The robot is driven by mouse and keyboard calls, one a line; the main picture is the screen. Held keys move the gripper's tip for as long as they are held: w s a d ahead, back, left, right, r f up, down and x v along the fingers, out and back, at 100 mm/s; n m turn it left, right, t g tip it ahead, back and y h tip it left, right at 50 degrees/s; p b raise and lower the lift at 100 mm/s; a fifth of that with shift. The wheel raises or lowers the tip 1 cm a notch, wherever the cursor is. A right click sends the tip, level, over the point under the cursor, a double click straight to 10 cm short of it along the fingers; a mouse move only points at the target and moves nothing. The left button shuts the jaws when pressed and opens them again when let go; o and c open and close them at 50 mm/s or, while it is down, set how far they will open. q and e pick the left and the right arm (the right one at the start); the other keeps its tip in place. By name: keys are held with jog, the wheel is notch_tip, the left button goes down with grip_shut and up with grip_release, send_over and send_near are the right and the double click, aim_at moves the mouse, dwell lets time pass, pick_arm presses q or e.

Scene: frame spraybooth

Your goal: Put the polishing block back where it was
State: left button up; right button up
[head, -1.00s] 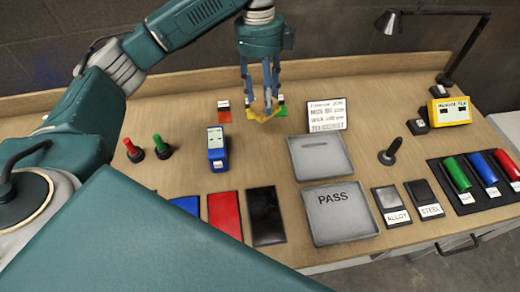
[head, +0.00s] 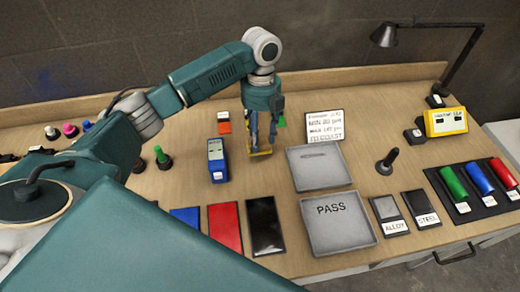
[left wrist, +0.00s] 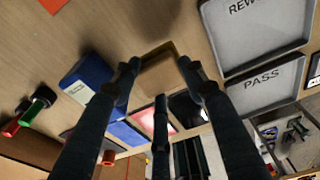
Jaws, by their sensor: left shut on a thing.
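My left gripper (head: 261,145) is shut on a small tan-yellow block (head: 260,153), taken to be the polishing block. In the left wrist view the block (left wrist: 158,72) sits between the fingers (left wrist: 158,80). Fingers hide part of it, and I cannot tell whether it touches the bench. The gripper is right of the blue boxy device (head: 216,160) and left of the grey trays. Behind it are an orange pad (head: 224,122) with a white label and a green piece (head: 282,120) partly behind the fingers. My right gripper is not in view.
An unmarked-looking grey tray (head: 318,168) and the PASS tray (head: 340,235) stand to the right. Red (head: 223,225) and black (head: 266,225) panels lie in front. A dark upright handle (head: 388,161) stands farther right. Bare bench lies between the gripper and the panels.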

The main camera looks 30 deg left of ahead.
pick_arm(q)
notch_tip(320, 180, down, 7)
jog(key=shift+r+p, duration=0.2)
jog(key=shift+p, duration=0.45)
jog(key=shift+f, duration=0.4)
jog(key=o, duration=1.1)
jog(key=shift+f, duration=0.1)
